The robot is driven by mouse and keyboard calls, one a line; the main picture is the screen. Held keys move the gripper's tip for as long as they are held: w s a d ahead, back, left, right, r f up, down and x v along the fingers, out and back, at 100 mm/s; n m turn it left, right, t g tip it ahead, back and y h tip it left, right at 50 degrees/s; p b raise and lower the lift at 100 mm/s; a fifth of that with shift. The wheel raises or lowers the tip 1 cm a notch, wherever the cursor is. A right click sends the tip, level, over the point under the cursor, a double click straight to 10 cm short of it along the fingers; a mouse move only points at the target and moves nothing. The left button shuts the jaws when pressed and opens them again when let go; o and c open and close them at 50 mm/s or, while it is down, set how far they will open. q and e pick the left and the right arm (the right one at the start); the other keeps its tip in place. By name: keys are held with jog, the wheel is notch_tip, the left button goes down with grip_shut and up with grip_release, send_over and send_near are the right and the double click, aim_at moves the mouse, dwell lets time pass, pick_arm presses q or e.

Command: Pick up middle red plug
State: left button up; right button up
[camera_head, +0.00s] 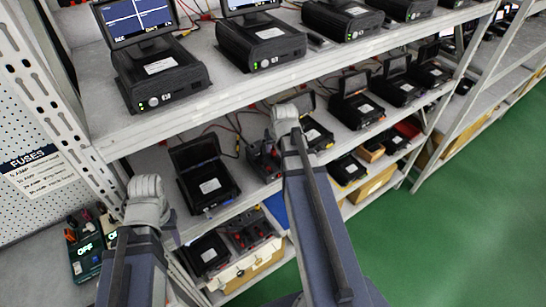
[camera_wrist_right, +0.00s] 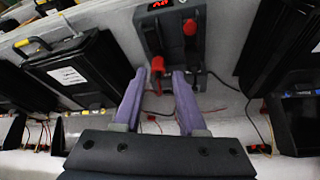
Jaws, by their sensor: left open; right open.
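In the right wrist view, a dark grey unit (camera_wrist_right: 171,30) with a lit red display stands on the shelf. A red plug (camera_wrist_right: 157,65) shows at its lower front, close to the tips of my right gripper (camera_wrist_right: 161,76), which is open. Another red plug or knob (camera_wrist_right: 190,27) sits higher and to the right on the unit. I cannot tell which is the middle plug. In the head view, the unit (camera_head: 263,160) is beside my right gripper (camera_head: 285,112), on the middle shelf. My left gripper (camera_head: 147,188) is open, at the lower left, away from the unit.
An open black case (camera_head: 206,184) stands left of the unit. Black boxes with screens (camera_head: 160,75) line the upper shelf (camera_head: 200,108), close above. Loose wires lie behind the unit. Green floor (camera_head: 460,220) is clear at right.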

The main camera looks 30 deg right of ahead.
aim_at(274, 152)
jog(key=shift+s+d+f, duration=0.1)
jog(key=shift+f, duration=0.05)
jog(key=b+x, duration=0.4)
jog(key=b, duration=0.1)
jog(key=shift+d+f, duration=0.1)
jog(key=shift+f, duration=0.3)
jog(key=shift+r, duration=0.1)
grip_shut()
